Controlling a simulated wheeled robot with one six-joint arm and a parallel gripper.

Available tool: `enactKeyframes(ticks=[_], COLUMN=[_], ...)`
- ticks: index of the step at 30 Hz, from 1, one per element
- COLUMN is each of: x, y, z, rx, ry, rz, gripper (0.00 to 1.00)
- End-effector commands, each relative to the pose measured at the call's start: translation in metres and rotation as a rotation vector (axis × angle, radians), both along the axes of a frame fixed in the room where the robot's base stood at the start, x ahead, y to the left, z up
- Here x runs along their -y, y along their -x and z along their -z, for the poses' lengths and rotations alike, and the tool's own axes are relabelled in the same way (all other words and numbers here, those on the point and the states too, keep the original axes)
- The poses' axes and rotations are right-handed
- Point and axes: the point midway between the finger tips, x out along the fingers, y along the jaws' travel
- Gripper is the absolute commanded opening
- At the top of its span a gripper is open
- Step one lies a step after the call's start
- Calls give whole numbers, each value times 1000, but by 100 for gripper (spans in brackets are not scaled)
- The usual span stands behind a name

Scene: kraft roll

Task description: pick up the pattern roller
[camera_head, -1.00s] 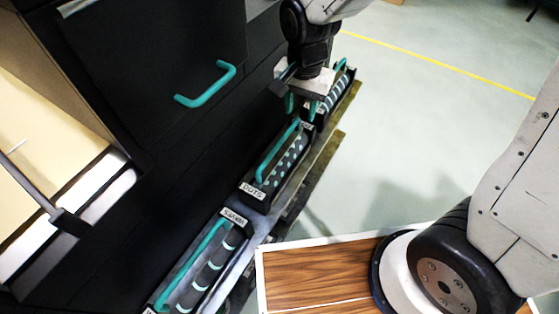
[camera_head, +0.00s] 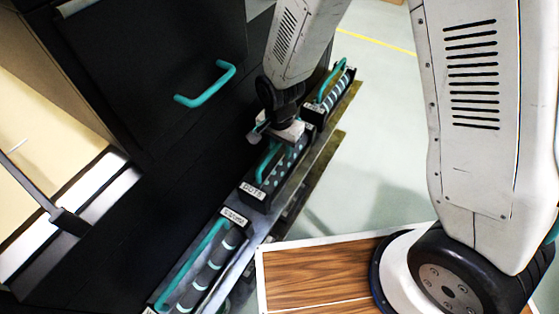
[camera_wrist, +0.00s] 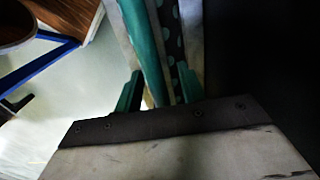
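Three pattern rollers with teal handles sit in black holders in a row on a rail. The dotted roller (camera_head: 284,172), labelled DOTS, is in the middle, the waves roller (camera_head: 208,268) is nearest, and a striped roller (camera_head: 338,92) is farthest. My gripper (camera_head: 275,148) is over the far part of the dotted roller and hides some of it. In the wrist view my gripper (camera_wrist: 160,80) has its two teal fingers apart, with the teal handle (camera_wrist: 145,45) running between them. The dotted surface (camera_wrist: 172,35) shows beside the handle. Contact with the handle cannot be told.
A black cabinet with a teal pull handle (camera_head: 206,84) stands close left of the rail. A paper roll (camera_head: 40,140) and a dark bar are at far left. A wood-grain board with white edges (camera_head: 310,275) lies at the bottom. Open floor (camera_head: 385,130) is to the right.

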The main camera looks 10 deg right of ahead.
Motion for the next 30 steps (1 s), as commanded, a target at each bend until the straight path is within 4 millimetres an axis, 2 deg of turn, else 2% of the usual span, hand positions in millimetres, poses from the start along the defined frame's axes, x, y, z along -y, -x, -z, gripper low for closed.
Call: enactKeyframes(ticks=[6, 7, 9, 11, 30], x=[0, 0, 0, 0, 0], y=[0, 0, 0, 0, -1], z=[1, 1, 1, 1, 0], rx=[1, 1, 1, 1, 2], ry=[-1, -1, -1, -1, -1], rz=[0, 0, 0, 0, 0], gripper=[40, 34, 15, 0, 0])
